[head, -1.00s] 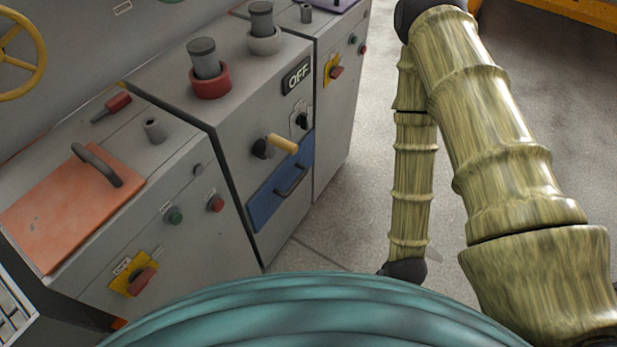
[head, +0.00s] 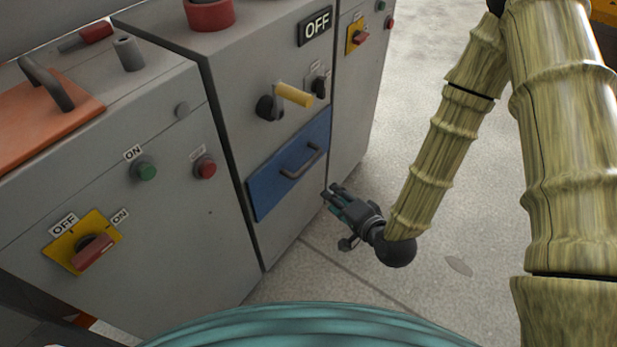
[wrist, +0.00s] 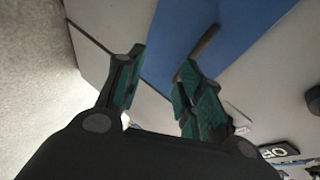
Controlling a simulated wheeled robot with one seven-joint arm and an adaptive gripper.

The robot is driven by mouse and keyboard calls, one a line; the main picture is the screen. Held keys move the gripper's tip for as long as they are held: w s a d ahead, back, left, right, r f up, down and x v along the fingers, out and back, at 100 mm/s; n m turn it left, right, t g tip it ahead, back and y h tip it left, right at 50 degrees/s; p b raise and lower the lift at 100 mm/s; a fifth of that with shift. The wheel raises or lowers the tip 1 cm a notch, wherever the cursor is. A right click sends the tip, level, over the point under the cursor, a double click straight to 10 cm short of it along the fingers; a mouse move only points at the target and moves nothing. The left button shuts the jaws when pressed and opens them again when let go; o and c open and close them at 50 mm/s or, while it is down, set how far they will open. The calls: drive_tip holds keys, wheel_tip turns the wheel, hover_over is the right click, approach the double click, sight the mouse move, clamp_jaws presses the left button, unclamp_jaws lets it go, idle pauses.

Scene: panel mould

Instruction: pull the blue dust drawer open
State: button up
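The blue dust drawer (head: 265,187) is a blue panel low on the middle grey cabinet, flush with its front as far as I can see. Its dark bar handle (head: 301,161) is on the right half of the panel. My gripper (head: 329,193) is in front of and slightly below the drawer's right end, apart from the handle. In the wrist view, the gripper (wrist: 158,80) has its two fingers spread with nothing between them. The blue panel (wrist: 215,28) and the handle (wrist: 206,40) show beyond the right finger.
A yellow-handled lever (head: 293,95) sticks out above the drawer. A small dark switch (head: 319,85) is beside it. The left cabinet has a green button (head: 144,170), a red button (head: 204,168) and a red-yellow switch (head: 92,250). The floor (head: 340,285) before the drawer is clear.

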sight(309, 162)
drive_tip(key=w+a+b, duration=0.1)
drive_tip(key=w+a, duration=0.1)
drive_tip(key=w, duration=0.2)
drive_tip(key=w+a+m+t+b, duration=0.1)
drive_tip(key=w+a+b, duration=0.1)
drive_tip(key=w+a, duration=0.1)
drive_tip(key=w+a+t+y+b, duration=0.1)
drive_tip(key=w+a, duration=0.1)
drive_tip(key=w, duration=0.3)
drive_tip(key=shift+a+r+m, duration=0.15)
drive_tip(key=shift+r+m, duration=0.2)
drive_tip(key=shift+m, duration=0.05)
clamp_jaws()
